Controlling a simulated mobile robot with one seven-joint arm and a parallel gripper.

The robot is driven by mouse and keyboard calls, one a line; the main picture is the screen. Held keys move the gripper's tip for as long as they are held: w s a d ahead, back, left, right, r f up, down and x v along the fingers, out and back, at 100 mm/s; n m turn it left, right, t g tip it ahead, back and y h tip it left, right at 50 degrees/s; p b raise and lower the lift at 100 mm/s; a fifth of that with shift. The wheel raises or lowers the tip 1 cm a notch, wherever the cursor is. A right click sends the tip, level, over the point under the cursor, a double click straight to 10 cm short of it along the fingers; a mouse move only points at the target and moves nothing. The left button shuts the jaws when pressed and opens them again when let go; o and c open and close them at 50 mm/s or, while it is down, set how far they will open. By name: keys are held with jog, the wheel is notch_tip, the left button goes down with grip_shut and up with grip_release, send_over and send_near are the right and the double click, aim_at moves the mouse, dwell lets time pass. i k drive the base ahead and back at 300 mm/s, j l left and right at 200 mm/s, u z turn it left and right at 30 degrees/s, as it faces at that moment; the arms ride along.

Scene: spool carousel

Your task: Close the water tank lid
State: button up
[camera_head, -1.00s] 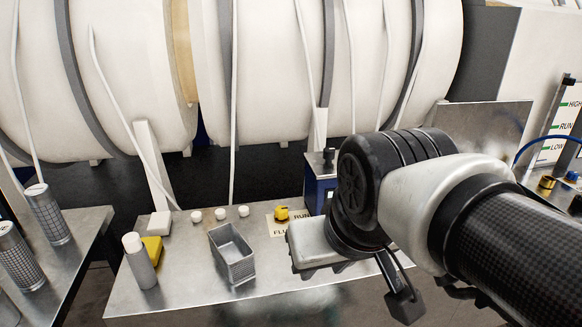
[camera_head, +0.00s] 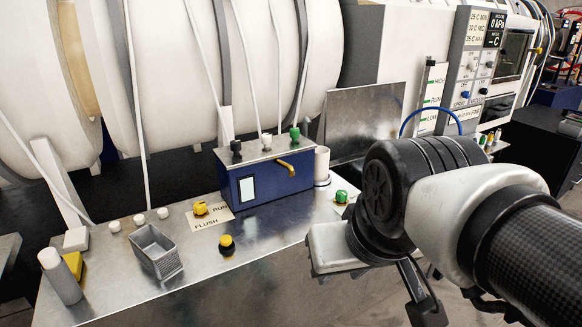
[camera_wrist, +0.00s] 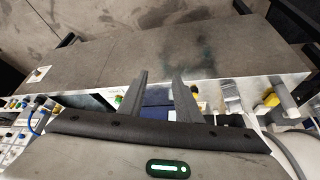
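A flat grey metal panel (camera_head: 362,121) stands raised and leaning behind the right end of the bench. It looks like an open lid, but my arm hides what lies below and in front of it. A blue box (camera_head: 262,188) with a brass tap and several knobs on top stands on the bench, left of the panel. I cannot tell for certain which of these is the water tank. My gripper (camera_wrist: 160,80) is open and empty in the wrist view, its two fingers apart over the bench edge. In the head view my wrist hides most of it.
The steel bench (camera_head: 215,265) holds a metal bin (camera_head: 154,251), a bottle (camera_head: 61,277), a yellow knob (camera_head: 227,243) and a green knob (camera_head: 342,196). A gauge plate (camera_head: 431,97) and control cabinet (camera_head: 482,70) stand at right. The bench front is mostly clear.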

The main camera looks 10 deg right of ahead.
aim_at(356, 118)
jog(key=j+z, duration=0.25)
jog(key=z, duration=0.15)
jog(key=j+z, duration=0.25)
jog(key=z, duration=0.2)
